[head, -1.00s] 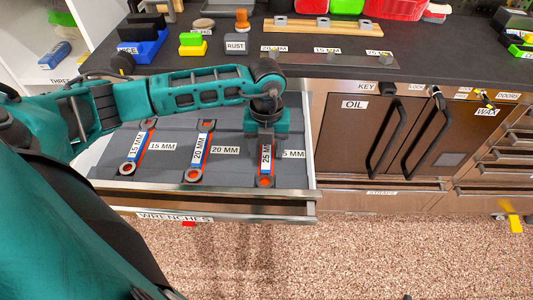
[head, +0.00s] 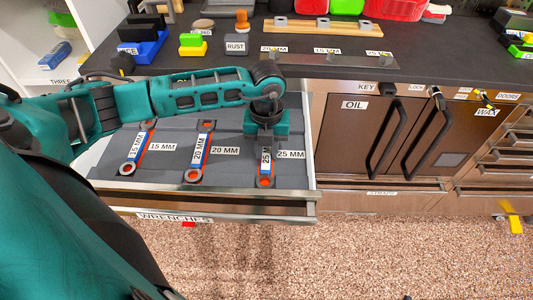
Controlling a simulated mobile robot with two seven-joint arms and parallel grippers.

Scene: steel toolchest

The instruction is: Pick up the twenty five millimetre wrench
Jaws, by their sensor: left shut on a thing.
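The 25 mm wrench (head: 265,181), with a white "25 M" label and an orange-red ring end, is in the right part of the open wrench drawer (head: 215,206). My left gripper (head: 266,146) points down over the wrench's far part and is shut on it. The fingertips and the wrench's far end are hidden by the gripper body. I cannot tell whether the wrench is clear of the drawer floor. My right gripper is not in view.
The 15 mm wrench (head: 131,167) and the 20 mm wrench (head: 194,175) lie to the left in the same drawer. The dark worktop (head: 430,70) behind holds blocks, a wooden rack (head: 323,27) and a labelled holder strip (head: 335,60). Closed cabinet doors (head: 350,130) stand to the right.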

